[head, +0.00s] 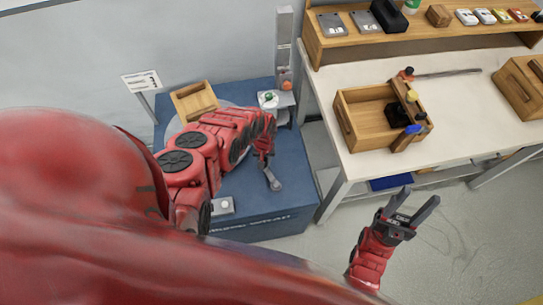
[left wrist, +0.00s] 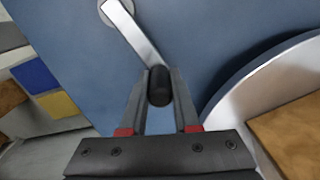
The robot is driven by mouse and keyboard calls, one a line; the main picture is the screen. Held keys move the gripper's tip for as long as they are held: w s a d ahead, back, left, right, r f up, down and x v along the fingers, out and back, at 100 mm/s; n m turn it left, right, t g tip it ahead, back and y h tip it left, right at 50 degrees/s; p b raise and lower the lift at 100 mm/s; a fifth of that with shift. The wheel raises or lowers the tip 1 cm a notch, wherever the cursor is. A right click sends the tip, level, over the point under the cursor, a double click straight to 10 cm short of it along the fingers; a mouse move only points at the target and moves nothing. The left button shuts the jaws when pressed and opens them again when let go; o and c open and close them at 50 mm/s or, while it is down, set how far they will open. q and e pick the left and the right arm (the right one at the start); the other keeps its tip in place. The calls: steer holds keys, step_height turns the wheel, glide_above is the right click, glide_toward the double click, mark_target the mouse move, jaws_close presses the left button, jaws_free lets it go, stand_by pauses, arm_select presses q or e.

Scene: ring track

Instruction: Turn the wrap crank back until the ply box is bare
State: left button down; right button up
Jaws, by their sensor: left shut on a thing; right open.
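The wrap crank (left wrist: 134,35) is a pale metal arm on the blue machine face, ending in a black knob (left wrist: 159,88). My left gripper (left wrist: 159,103) is shut on this knob, with one finger on each side. In the head view the crank (head: 273,181) shows just below my left gripper (head: 264,157). The ply box (head: 194,100) is a light wood box on the round turntable, partly behind my left arm. I cannot tell whether film is on it. A wooden edge (left wrist: 295,135) shows in the left wrist view. My right gripper (head: 418,200) is open and empty over the floor.
The blue machine (head: 262,225) carries a grey post (head: 284,45) with a green and an orange button near it. On the right, a white table (head: 350,165) holds a wooden crate (head: 362,128) with tools. A shelf (head: 430,40) stands behind. Floor around my right gripper is clear.

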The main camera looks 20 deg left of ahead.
arm_select(q)
steer(key=shift+s+a+r+n+p, duration=0.15)
steer(key=shift+s+a+n+p, duration=0.2)
steer(key=shift+n, duration=0.25)
steer(key=shift+s+a+r+n+p, duration=0.1)
steer(key=shift+a+r+n+p, duration=0.1)
steer(key=shift+n+p, duration=0.3)
steer(key=shift+f+n, duration=0.15)
steer(key=shift+n, duration=0.15)
steer(key=shift+s, duration=0.1)
steer(key=shift+s+f, duration=0.15)
steer(key=c, duration=0.6)
jaws_free()
steer(key=shift+s, duration=0.15)
steer(key=shift+c, duration=0.2)
